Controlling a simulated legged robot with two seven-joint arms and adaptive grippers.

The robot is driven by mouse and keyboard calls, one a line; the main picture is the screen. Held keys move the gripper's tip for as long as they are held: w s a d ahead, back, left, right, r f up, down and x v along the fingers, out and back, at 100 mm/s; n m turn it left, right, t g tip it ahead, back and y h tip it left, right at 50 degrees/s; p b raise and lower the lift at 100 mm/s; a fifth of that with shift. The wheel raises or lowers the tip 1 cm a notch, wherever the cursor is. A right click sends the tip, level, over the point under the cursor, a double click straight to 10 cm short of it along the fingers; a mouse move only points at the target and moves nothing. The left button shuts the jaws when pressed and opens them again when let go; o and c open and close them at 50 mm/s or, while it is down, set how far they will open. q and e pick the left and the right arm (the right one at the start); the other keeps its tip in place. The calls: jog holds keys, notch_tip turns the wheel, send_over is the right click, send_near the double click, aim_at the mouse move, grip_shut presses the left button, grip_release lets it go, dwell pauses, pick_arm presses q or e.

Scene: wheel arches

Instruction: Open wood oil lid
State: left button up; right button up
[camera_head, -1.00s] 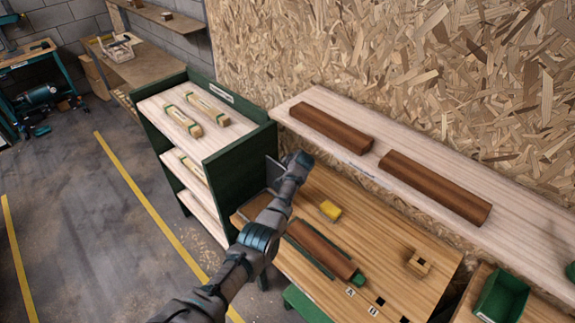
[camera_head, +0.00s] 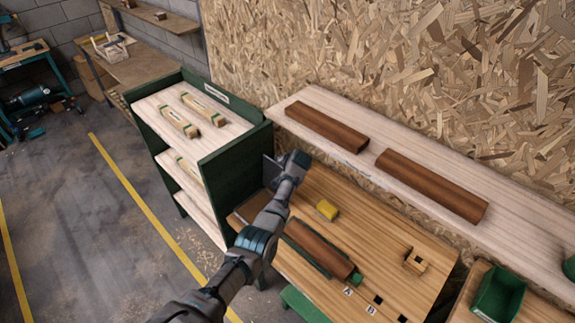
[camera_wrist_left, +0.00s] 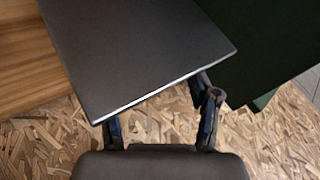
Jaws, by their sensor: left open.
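A dark grey flat panel (camera_wrist_left: 140,50) with a bright edge fills the upper middle of the left wrist view; it may be the wood oil lid, but no label shows. In the head view the panel (camera_head: 271,172) stands between the green shelf and my left wrist. My left gripper (camera_wrist_left: 160,112) is open, its two fingers apart at the panel's near edge. I cannot tell whether they touch it. In the head view my left arm (camera_head: 258,243) reaches over the workbench and its wrist hides the fingers. My right gripper is not in view.
A chipboard wall (camera_head: 390,70) rises behind. A green bin (camera_head: 498,295) sits at lower right.

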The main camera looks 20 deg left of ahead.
pick_arm(q)
jog(key=v, duration=1.1)
jog(key=shift+d, duration=0.15)
jog(key=shift+c, duration=0.3)
